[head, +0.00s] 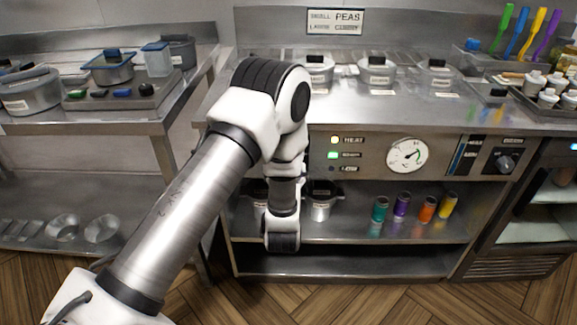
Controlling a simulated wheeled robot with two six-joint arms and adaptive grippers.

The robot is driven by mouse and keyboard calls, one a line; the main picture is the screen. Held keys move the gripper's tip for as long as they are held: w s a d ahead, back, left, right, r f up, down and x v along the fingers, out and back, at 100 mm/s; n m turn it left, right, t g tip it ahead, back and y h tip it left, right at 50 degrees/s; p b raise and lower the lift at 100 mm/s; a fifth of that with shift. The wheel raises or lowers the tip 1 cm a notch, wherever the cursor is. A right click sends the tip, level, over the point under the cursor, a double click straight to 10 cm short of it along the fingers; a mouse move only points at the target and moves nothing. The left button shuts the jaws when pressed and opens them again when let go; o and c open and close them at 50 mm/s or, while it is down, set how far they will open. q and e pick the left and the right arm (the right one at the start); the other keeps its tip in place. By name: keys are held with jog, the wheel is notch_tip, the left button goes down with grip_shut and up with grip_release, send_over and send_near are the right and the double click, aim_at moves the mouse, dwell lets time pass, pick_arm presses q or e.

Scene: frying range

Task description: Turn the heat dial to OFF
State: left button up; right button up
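A black knob (505,162), which looks like the heat dial, sits on the front panel at the right end of the counter. The marks around it are too small to read, so its setting cannot be told. My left arm comes in from the lower left, bends at the elbow and hangs down in front of the counter, well left of the knob. No fingers show at its lower end, so my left gripper is not in view. My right arm and gripper are not in view.
Colored jars (428,209) stand on the shelf below. Lidded pots (377,76) line the counter (400,110). A side table (130,122) stands left. Space before the knob is clear.

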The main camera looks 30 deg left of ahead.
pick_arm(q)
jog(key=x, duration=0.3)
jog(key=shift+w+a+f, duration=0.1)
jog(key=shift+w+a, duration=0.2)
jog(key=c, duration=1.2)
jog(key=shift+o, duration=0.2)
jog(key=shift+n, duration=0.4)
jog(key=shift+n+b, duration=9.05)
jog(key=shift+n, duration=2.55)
